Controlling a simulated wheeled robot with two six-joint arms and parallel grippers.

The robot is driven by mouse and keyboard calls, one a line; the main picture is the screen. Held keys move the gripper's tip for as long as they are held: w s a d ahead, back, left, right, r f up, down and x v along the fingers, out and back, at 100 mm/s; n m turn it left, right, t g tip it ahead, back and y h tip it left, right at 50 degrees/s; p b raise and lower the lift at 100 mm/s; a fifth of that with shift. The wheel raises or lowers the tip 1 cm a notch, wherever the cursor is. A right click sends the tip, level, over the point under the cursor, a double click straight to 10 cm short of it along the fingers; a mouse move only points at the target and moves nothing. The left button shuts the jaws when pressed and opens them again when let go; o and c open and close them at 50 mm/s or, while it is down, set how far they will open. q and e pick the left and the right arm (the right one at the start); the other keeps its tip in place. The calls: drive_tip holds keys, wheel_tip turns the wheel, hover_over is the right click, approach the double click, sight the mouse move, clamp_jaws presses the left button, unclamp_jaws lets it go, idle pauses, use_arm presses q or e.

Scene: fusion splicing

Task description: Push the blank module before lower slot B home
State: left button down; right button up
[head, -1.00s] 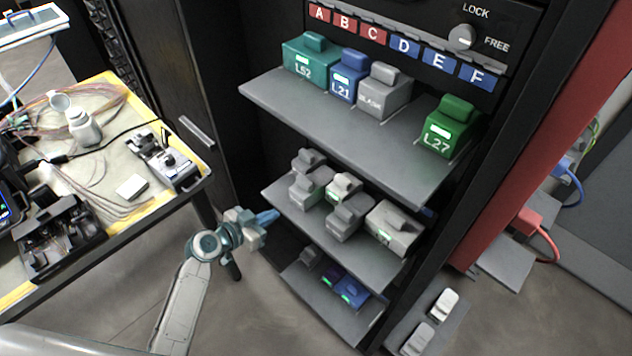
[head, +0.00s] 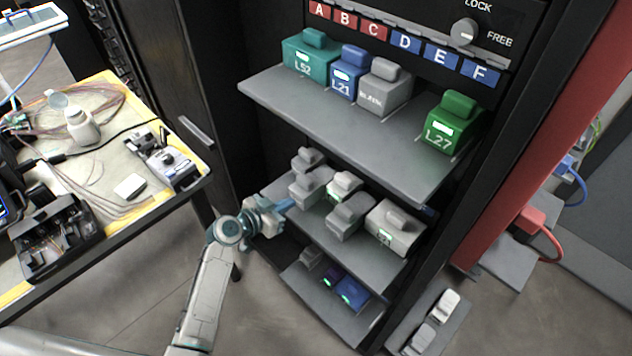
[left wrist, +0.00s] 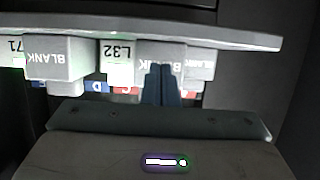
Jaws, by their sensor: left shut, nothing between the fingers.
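The blank module before lower slot B (head: 310,187) is a grey block on the middle shelf (head: 282,190), standing further forward than the grey blank (head: 308,158) behind it to the left. In the left wrist view, where the picture is upside down, its BLANK face (left wrist: 148,50) is partly covered by my fingers. My left gripper (head: 285,204) is shut and empty, its fingertips pointing at this module's front. It also shows in the left wrist view (left wrist: 161,84). I cannot tell whether the tips touch. My right gripper is not in view.
Beside it are the L32 module (left wrist: 117,62), another forward blank (head: 350,216) and a grey-white module (head: 394,228). The upper shelf (head: 330,125) overhangs with coloured modules. A bottom shelf (head: 312,300) lies below. A work table (head: 175,195) stands left.

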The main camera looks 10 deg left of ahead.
sight(295, 196)
use_arm(q)
drive_tip(key=shift+w+d+b, duration=0.45)
drive_tip(key=shift+w+d, duration=0.55)
drive_tip(key=shift+w, duration=0.25)
drive_tip(key=shift+w+d+b, duration=0.4)
drive_tip(key=shift+w+d, duration=0.35)
drive_tip(key=shift+w, duration=0.2)
drive_tip(key=shift+w+d+b, duration=0.4)
drive_tip(key=shift+w+d, duration=0.3)
drive_tip(key=shift+w, duration=0.2)
drive_tip(key=shift+s+a, duration=1.15)
drive_tip(key=shift+s, duration=0.25)
drive_tip(key=shift+s+a, duration=0.7)
drive_tip(key=shift+s, duration=0.2)
drive_tip(key=shift+s+a, duration=0.65)
drive_tip(key=shift+s, duration=0.25)
